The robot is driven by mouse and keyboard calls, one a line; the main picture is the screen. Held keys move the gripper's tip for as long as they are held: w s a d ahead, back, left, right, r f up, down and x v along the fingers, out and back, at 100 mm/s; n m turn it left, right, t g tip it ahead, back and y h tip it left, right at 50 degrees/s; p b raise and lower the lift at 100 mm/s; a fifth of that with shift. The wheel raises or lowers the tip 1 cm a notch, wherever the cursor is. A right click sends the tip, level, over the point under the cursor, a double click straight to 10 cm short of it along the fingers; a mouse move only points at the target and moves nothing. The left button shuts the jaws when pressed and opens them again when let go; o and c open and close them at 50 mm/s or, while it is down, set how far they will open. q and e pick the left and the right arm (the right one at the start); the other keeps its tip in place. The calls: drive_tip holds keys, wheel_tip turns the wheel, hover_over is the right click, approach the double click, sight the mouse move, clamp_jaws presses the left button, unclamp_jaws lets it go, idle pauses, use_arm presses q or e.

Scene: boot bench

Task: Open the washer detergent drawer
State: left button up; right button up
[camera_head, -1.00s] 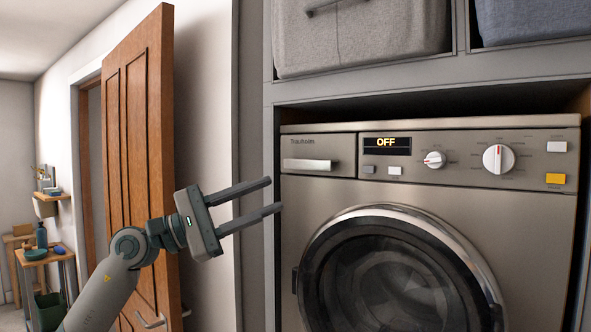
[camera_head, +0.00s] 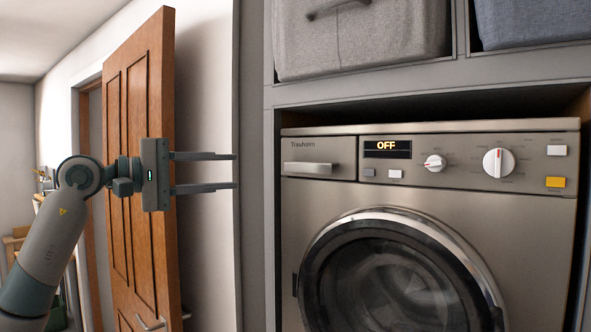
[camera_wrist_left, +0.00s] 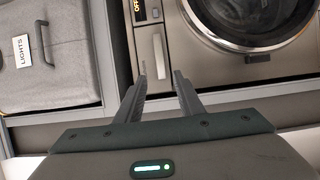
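My right gripper is not in view.
The washer sits in a grey cabinet frame (camera_head: 253,160). Grey fabric bins (camera_head: 360,45) sit on the shelf above. A wooden door (camera_head: 140,100) stands open behind my left arm. The round washer door (camera_head: 400,270) is shut. The display reads OFF.

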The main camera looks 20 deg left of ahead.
sight(306, 170)
use_arm(q)
drive_tip(key=p+x, duration=0.7)
drive_tip(key=x, duration=0.8)
drive_tip(key=shift+w+d+r, duration=0.1)
drive_tip(key=shift+d+r, duration=0.05)
drive_tip(key=shift+d, duration=0.1)
drive_tip(key=shift+p+x, duration=0.55)
drive_tip(key=shift+x, duration=0.25)
drive_tip(key=shift+c, duration=0.6)
drive_tip(key=shift+f, duration=0.25)
clamp_jaws()
